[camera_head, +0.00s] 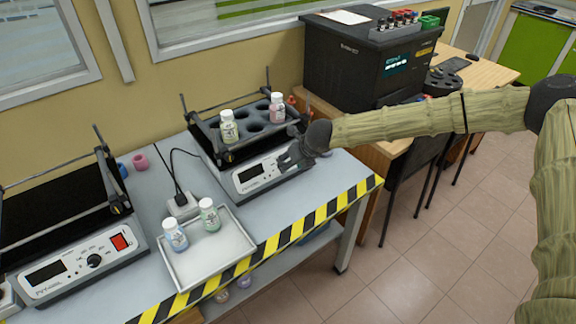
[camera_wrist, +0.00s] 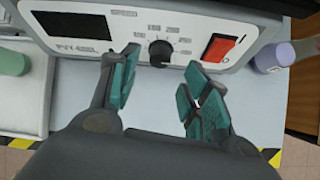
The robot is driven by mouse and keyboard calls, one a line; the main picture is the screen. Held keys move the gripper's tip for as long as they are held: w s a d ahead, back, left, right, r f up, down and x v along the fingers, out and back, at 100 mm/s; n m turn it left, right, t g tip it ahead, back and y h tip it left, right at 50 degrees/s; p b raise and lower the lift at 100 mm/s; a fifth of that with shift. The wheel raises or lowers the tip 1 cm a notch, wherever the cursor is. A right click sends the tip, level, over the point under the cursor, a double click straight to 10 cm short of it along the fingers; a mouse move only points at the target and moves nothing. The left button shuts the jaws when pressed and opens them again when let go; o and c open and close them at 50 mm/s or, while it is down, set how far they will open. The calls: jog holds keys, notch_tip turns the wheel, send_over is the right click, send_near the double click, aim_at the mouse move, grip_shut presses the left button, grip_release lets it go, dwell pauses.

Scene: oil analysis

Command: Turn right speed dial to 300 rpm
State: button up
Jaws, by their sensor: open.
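The right shaker (camera_head: 262,172) stands on the grey bench, with its white front panel facing me. Its black speed dial (camera_wrist: 161,50) sits in the middle of the panel in the wrist view, ringed by small printed numbers too small to read surely. A dark display (camera_wrist: 72,25) is left of the dial and a red switch (camera_wrist: 219,47) is right of it. My gripper (camera_wrist: 158,80) is open and empty, with its teal fingers in front of the panel, one to each side of the dial and apart from it. In the head view my gripper (camera_head: 290,155) hides the dial.
A white tray (camera_head: 237,252) with two capped bottles stands left of the right shaker. Another shaker (camera_head: 75,262) is at the far left. Two bottles stand in the right shaker's holder. A purple-capped bottle (camera_wrist: 272,58) lies right of the panel. A striped edge (camera_head: 310,222) bounds the bench.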

jog(key=v, duration=0.8)
jog(key=shift+s+r, duration=0.1)
jog(key=shift+s, duration=0.05)
